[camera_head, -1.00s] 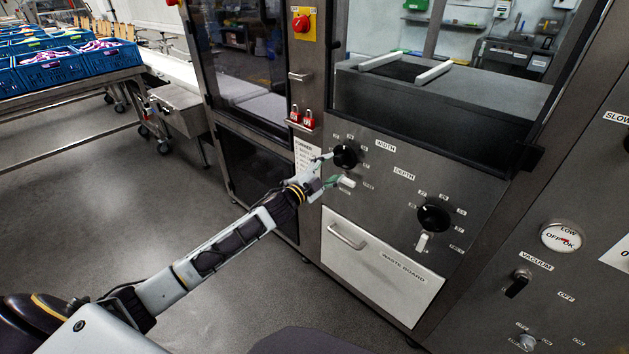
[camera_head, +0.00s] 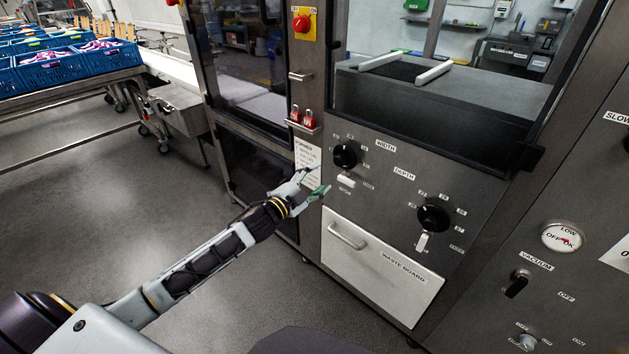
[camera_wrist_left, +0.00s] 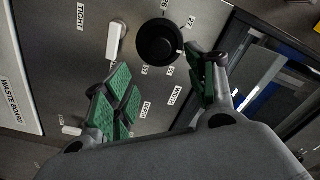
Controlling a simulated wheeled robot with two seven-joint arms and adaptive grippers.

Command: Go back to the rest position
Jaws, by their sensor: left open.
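My left gripper (camera_head: 317,181) is open and empty in the head view, a little in front of the machine's panel and left of the width knob (camera_head: 345,156). Its green finger pads (camera_wrist_left: 160,95) show in the left wrist view, spread apart with nothing between them. There the round black width knob (camera_wrist_left: 160,41) and a white lever (camera_wrist_left: 116,40) stand beyond the fingers, apart from them. In the head view the white lever (camera_head: 346,181) sits below the width knob. My right gripper is not in view.
The depth knob (camera_head: 433,218) and the waste board drawer (camera_head: 383,266) are on the same panel. A vacuum switch (camera_head: 518,283) is at the right. Blue crates (camera_head: 50,72) stand on a rack at the upper left. The grey floor (camera_head: 130,220) is clear on the left.

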